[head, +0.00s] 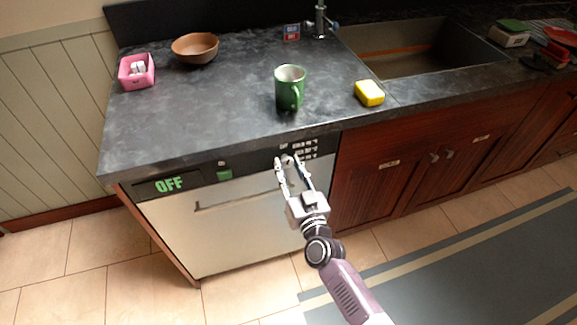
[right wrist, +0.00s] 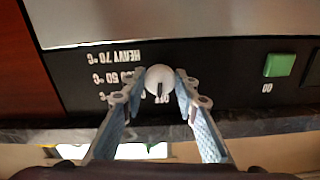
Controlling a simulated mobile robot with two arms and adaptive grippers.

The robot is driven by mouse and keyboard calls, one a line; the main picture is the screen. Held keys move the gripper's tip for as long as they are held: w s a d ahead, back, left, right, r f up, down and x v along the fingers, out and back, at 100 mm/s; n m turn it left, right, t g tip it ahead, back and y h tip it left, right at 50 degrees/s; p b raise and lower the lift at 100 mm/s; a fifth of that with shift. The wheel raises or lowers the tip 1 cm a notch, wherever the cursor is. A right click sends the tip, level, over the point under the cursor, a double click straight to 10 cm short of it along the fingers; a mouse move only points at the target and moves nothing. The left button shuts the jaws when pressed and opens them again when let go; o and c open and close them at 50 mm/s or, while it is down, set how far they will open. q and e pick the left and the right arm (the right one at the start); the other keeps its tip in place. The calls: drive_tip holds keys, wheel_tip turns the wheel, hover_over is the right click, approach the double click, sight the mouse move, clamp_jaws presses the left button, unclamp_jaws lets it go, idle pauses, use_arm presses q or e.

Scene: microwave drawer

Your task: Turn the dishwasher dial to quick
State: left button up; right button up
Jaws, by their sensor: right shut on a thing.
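The dishwasher (head: 232,220) is under the counter, with a black control strip along its top. Its round white dial (right wrist: 160,80) has a dark pointer mark toward the bottom of the right wrist view, near small lettering. Temperature labels, including HEAVY 70 °C (right wrist: 113,56), appear upside down beside it. The display (head: 169,185) reads OFF in green. My right gripper (head: 284,162) is at the dial, and in the right wrist view its two fingertips (right wrist: 161,76) are shut on the dial from both sides. The quick label is not readable. My left gripper is not in view.
A green button (head: 224,175) and a long handle (head: 230,196) are on the dishwasher front. A green mug (head: 289,88), yellow sponge (head: 369,93), brown bowl (head: 195,48) and pink container (head: 136,72) are on the counter. The floor in front is clear.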

drive_tip(key=m, duration=0.4)
drive_tip(key=shift+m+b, duration=0.4)
drive_tip(key=shift+m, duration=1.2)
drive_tip(key=o, duration=1.1)
drive_tip(key=shift+o, duration=0.2)
drive_tip(key=shift+s, duration=0.15)
drive_tip(key=v, duration=1.1)
drive_tip(key=shift+s+d, duration=0.2)
drive_tip(key=shift+s, duration=0.15)
